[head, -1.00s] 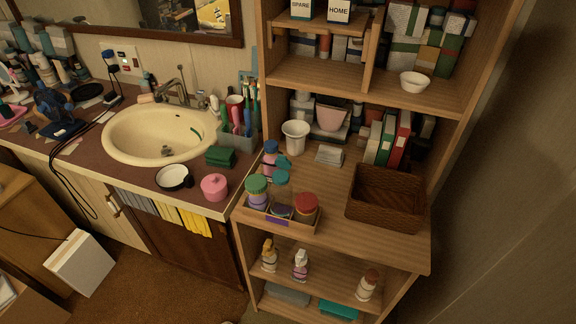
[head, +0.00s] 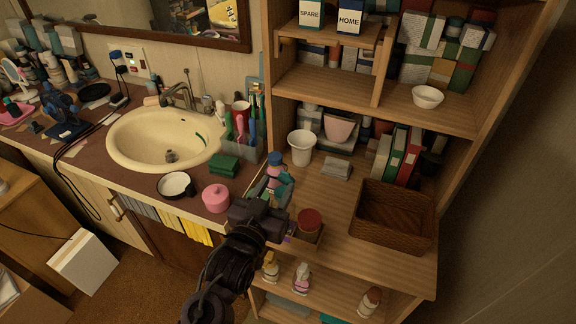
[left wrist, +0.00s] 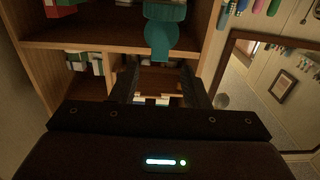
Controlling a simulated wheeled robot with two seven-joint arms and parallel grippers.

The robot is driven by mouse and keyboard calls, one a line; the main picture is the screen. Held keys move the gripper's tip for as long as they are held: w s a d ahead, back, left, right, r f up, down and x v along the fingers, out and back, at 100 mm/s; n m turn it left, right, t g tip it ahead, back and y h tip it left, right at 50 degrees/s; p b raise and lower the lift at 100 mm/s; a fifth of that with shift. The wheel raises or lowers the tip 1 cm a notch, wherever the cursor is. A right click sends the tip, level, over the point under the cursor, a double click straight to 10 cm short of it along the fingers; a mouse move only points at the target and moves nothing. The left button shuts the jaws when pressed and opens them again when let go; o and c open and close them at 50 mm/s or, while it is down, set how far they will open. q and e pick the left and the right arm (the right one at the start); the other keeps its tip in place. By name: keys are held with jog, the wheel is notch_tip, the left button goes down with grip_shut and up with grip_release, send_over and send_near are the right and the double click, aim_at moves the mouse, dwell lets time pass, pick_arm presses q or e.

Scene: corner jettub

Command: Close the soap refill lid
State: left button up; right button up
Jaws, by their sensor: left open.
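My left gripper (head: 272,192) is over the small tray (head: 308,240) at the front left of the wooden shelf. It is open and hides most of the tray's jars and bottles. A teal cap with a spout-like part (left wrist: 164,28) shows at the top of the left wrist view, beyond the open fingers (left wrist: 160,85), with nothing clearly held between them. In the head view teal parts (head: 285,176) show just behind the gripper, beside a blue-capped bottle (head: 275,166). I cannot tell for sure which is the soap refill lid. My right gripper is not in view.
A red-lidded jar (head: 309,220) stands in the tray right of the gripper. A brown wicker basket (head: 393,215) sits to the right, and a white cup (head: 302,147) behind. A pink pot (head: 216,198) is on the counter to the left. The shelf is bare between tray and basket.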

aim_at(284, 175)
pick_arm(q)
jog(key=p+x, duration=0.1)
jog(key=x, duration=0.6)
jog(key=shift+w+d+f+p, duration=0.1)
jog(key=shift+w+f+p, duration=0.05)
jog(key=shift+p, duration=0.15)
jog(key=shift+c, duration=0.3)
grip_shut()
jog(key=shift+f+b, duration=0.2)
jog(key=shift+b, duration=0.3)
jog(key=t+b, duration=0.1)
jog(key=b, duration=0.2)
jog(key=s+t+h+b, duration=0.1)
jog(key=t+b, duration=0.1)
jog(key=b, duration=0.2)
jog(key=s+t+b, duration=0.1)
jog(key=t+b, duration=0.1)
jog(key=b, duration=0.2)
jog(key=shift+s+a+f+h, duration=0.2)
jog(key=shift+a+f+h, duration=0.05)
jog(key=shift+a+h, duration=0.15)
jog(key=shift+s+t+b, duration=0.15)
jog(key=shift+t+b, duration=0.55)
jog(key=shift+b, duration=0.3)
jog(key=shift+r, duration=0.15)
